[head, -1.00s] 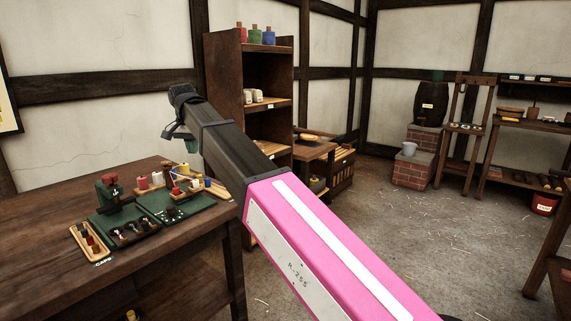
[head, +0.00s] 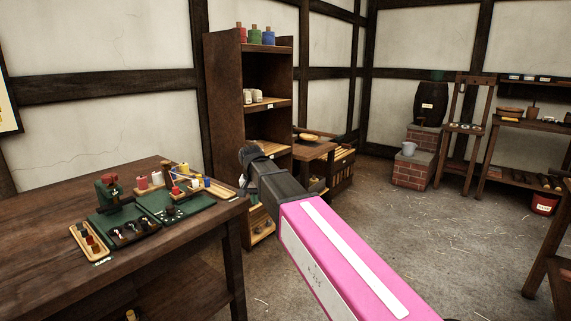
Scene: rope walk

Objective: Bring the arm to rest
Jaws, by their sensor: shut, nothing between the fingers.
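My arm, pink with a white stripe and a black end section, reaches up from the bottom right in the head view. My gripper (head: 243,188) is at its far end, small and partly hidden behind the arm's black end. It is shut and empty, just off the right end of the wooden workbench (head: 40,243) and in front of the tall shelf.
On the bench are green mats (head: 150,222), a wooden tray (head: 88,243) and several coloured spools. A tall brown shelf (head: 222,100) stands behind. A low wooden table (head: 316,150) is right of it.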

